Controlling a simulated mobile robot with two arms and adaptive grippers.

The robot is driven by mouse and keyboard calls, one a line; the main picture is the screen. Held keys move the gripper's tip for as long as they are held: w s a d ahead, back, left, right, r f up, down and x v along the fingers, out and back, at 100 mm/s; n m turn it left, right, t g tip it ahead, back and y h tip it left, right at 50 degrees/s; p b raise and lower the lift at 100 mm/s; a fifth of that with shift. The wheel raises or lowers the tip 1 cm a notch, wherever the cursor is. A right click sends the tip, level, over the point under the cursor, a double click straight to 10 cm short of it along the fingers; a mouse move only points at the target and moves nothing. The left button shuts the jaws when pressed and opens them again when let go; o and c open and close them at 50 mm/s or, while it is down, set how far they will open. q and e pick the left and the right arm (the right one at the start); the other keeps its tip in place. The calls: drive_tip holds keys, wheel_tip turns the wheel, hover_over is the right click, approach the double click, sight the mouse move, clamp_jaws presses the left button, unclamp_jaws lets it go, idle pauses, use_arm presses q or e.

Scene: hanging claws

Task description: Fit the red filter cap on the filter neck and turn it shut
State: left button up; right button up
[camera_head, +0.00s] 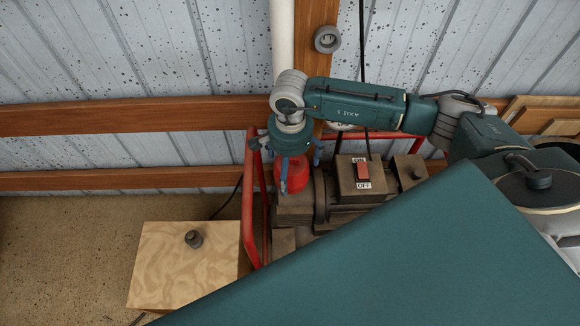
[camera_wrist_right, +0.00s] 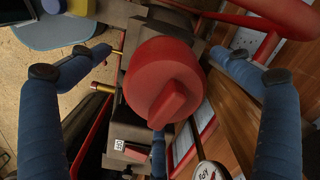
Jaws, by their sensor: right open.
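The red filter cap (camera_head: 297,174) is at the left end of the dark machine (camera_head: 345,208), below my right gripper (camera_head: 290,172). In the right wrist view the cap (camera_wrist_right: 160,80) is round with a raised grip bar on top. My right gripper's blue fingers (camera_wrist_right: 158,85) stand open around the cap, with visible gaps at the left and right sides. The filter neck is hidden under or behind the cap, so I cannot tell how far the cap is seated or turned. My left gripper is not in view.
The machine has a red ON/OFF switch (camera_head: 362,172) and a red tube frame (camera_head: 249,215) at its left. A wooden rail (camera_head: 130,117) and metal wall are behind.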

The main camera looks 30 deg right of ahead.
drive_tip(key=shift+r, duration=0.1)
drive_tip(key=shift+r+p, duration=1.75)
drive_tip(key=shift+r, duration=1.2)
